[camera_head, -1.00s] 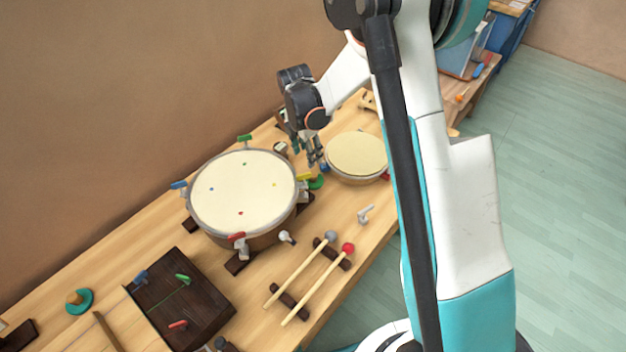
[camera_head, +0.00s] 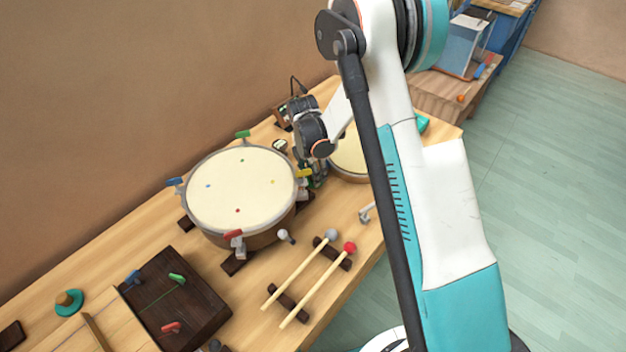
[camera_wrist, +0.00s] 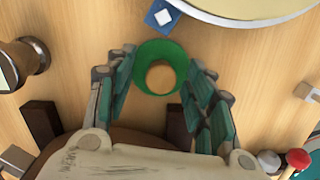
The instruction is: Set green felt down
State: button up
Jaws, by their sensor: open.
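The green felt (camera_wrist: 162,50) is a ring around a round wooden centre. In the wrist view it lies on the wooden table between the fingertips of my gripper (camera_wrist: 162,60). The fingers stand open on both sides of it, and gaps show beside the ring. In the head view my gripper (camera_head: 312,174) is low between the large drum (camera_head: 240,190) and the smaller drum (camera_head: 350,158). There the fingers and the arm hide most of the felt.
Colored clamps ring the large drum. A blue piece with a white top (camera_wrist: 162,15) lies just beyond the felt. Two mallets (camera_head: 318,285) rest on dark blocks at the front. A dark wooden box (camera_head: 172,300) and a teal disc with a knob (camera_head: 68,302) are at left.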

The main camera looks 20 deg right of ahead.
grip_shut()
jog(key=shift+r, duration=0.2)
